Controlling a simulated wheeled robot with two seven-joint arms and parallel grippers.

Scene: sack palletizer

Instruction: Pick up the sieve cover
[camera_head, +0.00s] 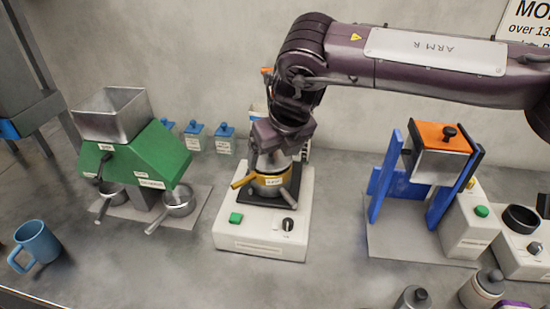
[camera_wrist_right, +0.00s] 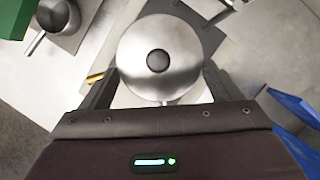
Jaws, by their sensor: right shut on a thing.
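The sieve cover is a round, shiny metal lid with a dark knob at its centre; it fills the upper middle of the right wrist view (camera_wrist_right: 185,75). My right gripper (camera_wrist_right: 160,80) has its two dark fingers on opposite sides of the cover's rim and is shut on it. In the head view the right gripper (camera_head: 277,148) points down over the metal sieve with a yellow band (camera_head: 270,181), on a white machine (camera_head: 262,225) with a green button. The arm partly hides the cover there; I cannot tell whether it touches the sieve. My left gripper is not in view.
A green machine with a metal hopper (camera_head: 150,155) and two handled metal cups stands left. A blue mug (camera_head: 36,245) is at the front left. Blue-lidded jars (camera_head: 195,138) stand behind. A blue frame with an orange top (camera_head: 440,136) stands right.

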